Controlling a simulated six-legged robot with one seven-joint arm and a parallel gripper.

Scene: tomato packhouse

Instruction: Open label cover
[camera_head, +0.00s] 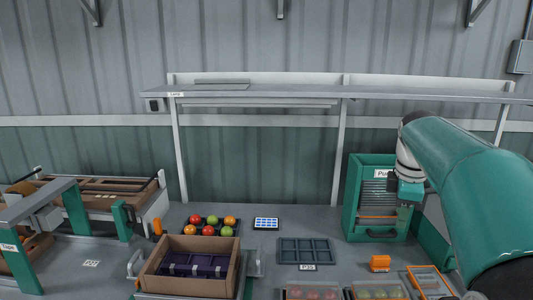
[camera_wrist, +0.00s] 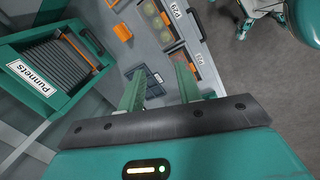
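No part is marked as a label cover, and I cannot tell for sure which one it is. An orange-edged frame (camera_head: 428,281) lies at the bench's front right, partly cut off by the picture's lower edge. A small orange block-like device (camera_head: 380,263) stands to its left; an orange thing, likely the same, shows in the wrist view (camera_wrist: 122,31). My gripper (camera_wrist: 160,78) is open, its two green fingers apart with nothing between them. It is held above the bench, touching nothing that I can see. In the head view it is in front of the green punnet cabinet.
The green cabinet (camera_head: 350,216) marked Punnets stands at the back right. A dark divided tray (camera_head: 305,251), a blue-white panel (camera_head: 266,223), tomatoes in a dark tray and a cardboard box (camera_head: 164,285) are on the bench. A shelf (camera_head: 300,94) spans the back. Bare bench lies around the divided tray.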

